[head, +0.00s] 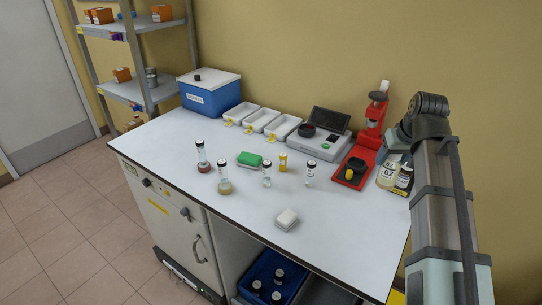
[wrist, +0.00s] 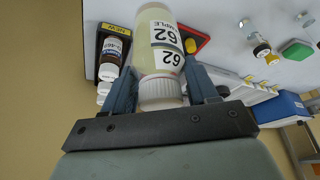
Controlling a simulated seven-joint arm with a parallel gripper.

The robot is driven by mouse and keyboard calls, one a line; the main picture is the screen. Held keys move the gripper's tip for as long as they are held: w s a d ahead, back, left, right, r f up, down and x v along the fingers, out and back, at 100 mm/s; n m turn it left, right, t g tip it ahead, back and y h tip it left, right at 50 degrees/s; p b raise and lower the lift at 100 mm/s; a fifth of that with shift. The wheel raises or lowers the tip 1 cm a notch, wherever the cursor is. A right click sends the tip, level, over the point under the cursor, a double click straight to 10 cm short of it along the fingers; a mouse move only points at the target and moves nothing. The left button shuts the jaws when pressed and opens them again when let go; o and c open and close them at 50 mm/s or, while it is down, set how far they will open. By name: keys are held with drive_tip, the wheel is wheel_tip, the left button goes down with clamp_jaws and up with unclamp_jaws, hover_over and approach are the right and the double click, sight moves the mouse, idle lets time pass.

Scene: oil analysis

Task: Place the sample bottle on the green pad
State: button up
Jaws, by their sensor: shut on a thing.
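The sample bottle (head: 384,174) has pale yellow contents, a white cap and a white label reading 62. My gripper (head: 394,156) is shut on it at the right end of the bench. In the wrist view, the bottle (wrist: 158,48) sits between the two fingers of my gripper (wrist: 162,72), its cap towards my palm. I cannot tell whether its base touches anything. The green pad (head: 249,159) lies mid-bench, well to the left of my gripper, with several bottles and vials near it.
A dark bottle (head: 404,178) stands close beside the held bottle. A red stand (head: 368,140) is just left of my gripper. A grey instrument (head: 318,145), white trays (head: 262,120) and a blue box (head: 210,95) line the back. The front right of the bench is clear.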

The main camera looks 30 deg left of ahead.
drive_tip(key=s+a+r+n+g+y, duration=0.1)
drive_tip(key=s+a+n, duration=0.15)
drive_tip(key=a, duration=2.15)
drive_tip(key=s+a+r+n, duration=0.2)
drive_tip(key=a+n, duration=0.1)
drive_tip(key=a, duration=2)
wheel_tip(320, 180, down, 9)
drive_tip(key=shift+f, duration=0.2)
drive_tip(key=o, duration=1.2)
drive_tip(key=shift+r, duration=0.15)
drive_tip(key=v, duration=1.2)
drive_tip(key=shift+w+d, duration=0.2)
drive_tip(key=shift+w, duration=0.05)
